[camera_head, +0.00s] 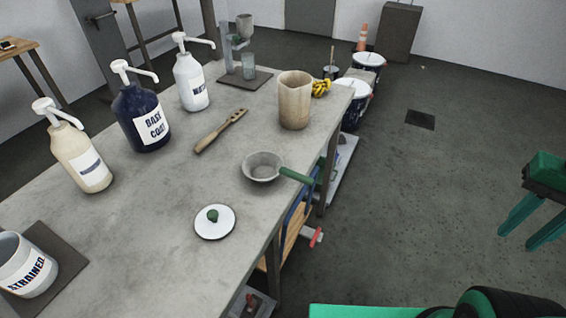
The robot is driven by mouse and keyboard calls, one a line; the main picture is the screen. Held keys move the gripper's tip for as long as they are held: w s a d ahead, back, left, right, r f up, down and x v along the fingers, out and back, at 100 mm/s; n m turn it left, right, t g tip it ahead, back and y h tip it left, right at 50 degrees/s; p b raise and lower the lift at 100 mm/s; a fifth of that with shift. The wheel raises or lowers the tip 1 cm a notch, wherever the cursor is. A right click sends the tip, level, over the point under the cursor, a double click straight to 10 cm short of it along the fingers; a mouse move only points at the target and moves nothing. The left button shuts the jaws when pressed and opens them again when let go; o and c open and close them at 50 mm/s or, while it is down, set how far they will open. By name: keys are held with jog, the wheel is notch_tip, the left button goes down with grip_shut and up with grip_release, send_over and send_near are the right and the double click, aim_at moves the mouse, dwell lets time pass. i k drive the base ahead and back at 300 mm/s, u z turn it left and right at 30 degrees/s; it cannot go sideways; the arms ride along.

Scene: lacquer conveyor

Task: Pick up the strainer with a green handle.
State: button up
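The strainer (262,166) has a grey round bowl and a green handle (297,176). It sits on the grey worktable (150,240) near its right edge, with the handle pointing right and reaching out past the edge. My gripper (518,239) is at the far right of the view, over the floor and well apart from the strainer. Its two green fingers are spread, with nothing between them.
A white lid with a green knob (214,222) lies in front of the strainer. A beige beaker (294,100) stands behind it, and a wooden tool (221,131) lies to its left. Pump bottles (146,119) line the left side.

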aim_at(264, 166)
jog(key=k, duration=1.6)
jog(key=u, duration=0.45)
jog(key=i, duration=1)
